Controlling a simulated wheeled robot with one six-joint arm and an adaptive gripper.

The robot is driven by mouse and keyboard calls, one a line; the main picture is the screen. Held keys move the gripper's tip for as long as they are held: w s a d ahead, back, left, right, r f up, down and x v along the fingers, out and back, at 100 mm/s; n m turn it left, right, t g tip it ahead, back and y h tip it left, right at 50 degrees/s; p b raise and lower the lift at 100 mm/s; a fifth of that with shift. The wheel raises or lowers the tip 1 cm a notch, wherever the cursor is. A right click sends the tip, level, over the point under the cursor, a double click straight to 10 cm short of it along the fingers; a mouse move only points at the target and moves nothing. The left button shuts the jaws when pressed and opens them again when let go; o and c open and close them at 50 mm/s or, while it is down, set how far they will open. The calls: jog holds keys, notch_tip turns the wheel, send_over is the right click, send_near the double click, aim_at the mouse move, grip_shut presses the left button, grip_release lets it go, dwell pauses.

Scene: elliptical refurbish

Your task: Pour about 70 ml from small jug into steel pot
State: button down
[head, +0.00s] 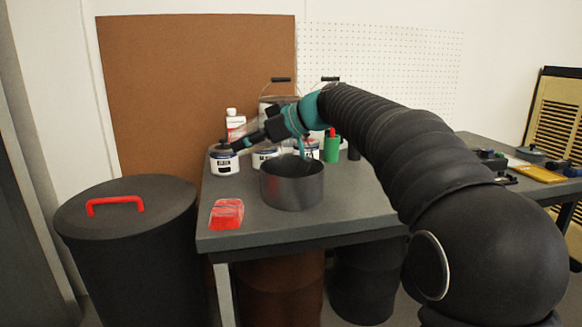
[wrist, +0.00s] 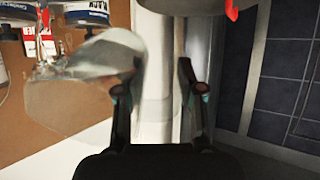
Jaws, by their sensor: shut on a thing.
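The steel pot (head: 291,190) is a round, dark grey open pot standing on the grey table. My gripper (head: 240,144) is above the table at the pot's upper left, pointing left. In the wrist view my gripper (wrist: 160,90) has its fingers apart around a pale, see-through body. I take this to be the small jug (wrist: 75,100), a clear vessel reaching out to the left of the fingers and looking tilted. A pale patch inside it may be liquid. In the head view the jug is hard to make out. The inside of the pot is mostly hidden.
Paint cans (head: 223,160) and a white bottle (head: 235,124) stand behind the pot, with a green bottle (head: 332,149) to its right. A dark bin (head: 125,210) stands left of the table (head: 350,215).

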jog(key=shift+d+r+y+b, duration=0.1)
jog(key=shift+r+y+b, duration=0.5)
jog(key=shift+r, duration=0.25)
dwell(0.8)
jog(key=shift+s+d+r+b, duration=0.1)
jog(key=shift+d+r+b, duration=0.25)
jog(key=shift+b, duration=0.3)
jog(key=f+h+p, duration=0.1)
jog(key=p, duration=0.2)
jog(key=a+f+h+p, duration=0.1)
jog(key=h+p, duration=0.1)
jog(key=p, duration=0.2)
jog(key=f+g+h+p, duration=0.1)
jog(key=h+p, duration=0.1)
jog(key=p, duration=0.2)
jog(key=shift+a, duration=0.2)
jog(key=shift+f, duration=0.2)
jog(key=shift+a+r+h, duration=0.1)
jog(key=shift+h, duration=0.2)
dwell(0.8)
